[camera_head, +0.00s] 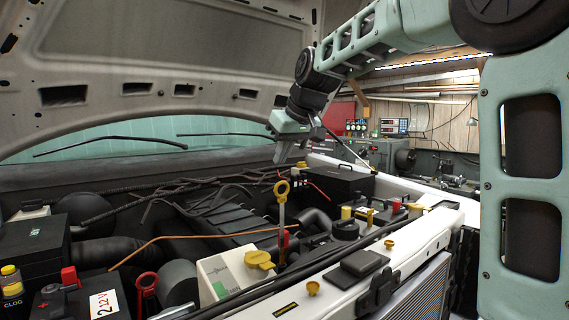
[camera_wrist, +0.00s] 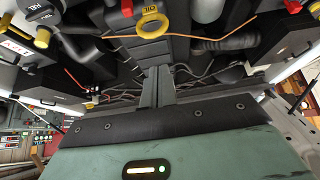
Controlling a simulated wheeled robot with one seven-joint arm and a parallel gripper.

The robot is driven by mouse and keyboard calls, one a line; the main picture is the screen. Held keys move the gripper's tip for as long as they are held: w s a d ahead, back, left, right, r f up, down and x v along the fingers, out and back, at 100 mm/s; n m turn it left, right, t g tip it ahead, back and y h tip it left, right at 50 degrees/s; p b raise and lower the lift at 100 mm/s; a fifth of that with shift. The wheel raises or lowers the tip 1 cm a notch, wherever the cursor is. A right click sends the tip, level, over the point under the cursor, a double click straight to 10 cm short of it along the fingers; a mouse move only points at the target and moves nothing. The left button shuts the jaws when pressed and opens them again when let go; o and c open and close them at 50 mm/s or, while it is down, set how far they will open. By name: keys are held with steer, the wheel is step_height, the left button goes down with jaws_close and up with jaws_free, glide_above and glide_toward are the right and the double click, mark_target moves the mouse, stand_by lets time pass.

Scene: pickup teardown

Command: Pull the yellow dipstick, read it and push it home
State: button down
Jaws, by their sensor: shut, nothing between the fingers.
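The yellow dipstick (camera_head: 282,189) stands upright in the engine bay, its ring handle on top and a thin stem below. How far its stem is inserted cannot be told. In the wrist view its yellow ring (camera_wrist: 152,22), with a dark marked tag, shows at the top edge. My gripper (camera_head: 282,158) hangs above and behind the dipstick in the head view, apart from it. In the wrist view my gripper's fingers (camera_wrist: 157,78) are together and empty, pointing toward the engine, with the ring beyond their tips.
A red ring handle (camera_head: 147,284) stands at the front left. A white reservoir with a yellow cap (camera_head: 259,260) sits near the dipstick. An orange cable (camera_head: 190,238) crosses the bay. The raised hood (camera_head: 200,45) spans overhead. A white front rail (camera_head: 400,258) borders the bay.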

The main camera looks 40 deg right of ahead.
steer(key=f, duration=0.1)
steer(key=s+f, duration=0.1)
steer(key=f, duration=0.1)
steer(key=shift+f+p, duration=0.15)
steer(key=shift+p, duration=0.15)
step_height(320, 180, down, 17)
steer(key=b, duration=1.4)
steer(key=shift+s+f, duration=0.1)
steer(key=shift+f, duration=0.1)
steer(key=w+r+p+v, duration=0.2)
steer(key=v, duration=1.1)
steer(key=shift+w, duration=0.3)
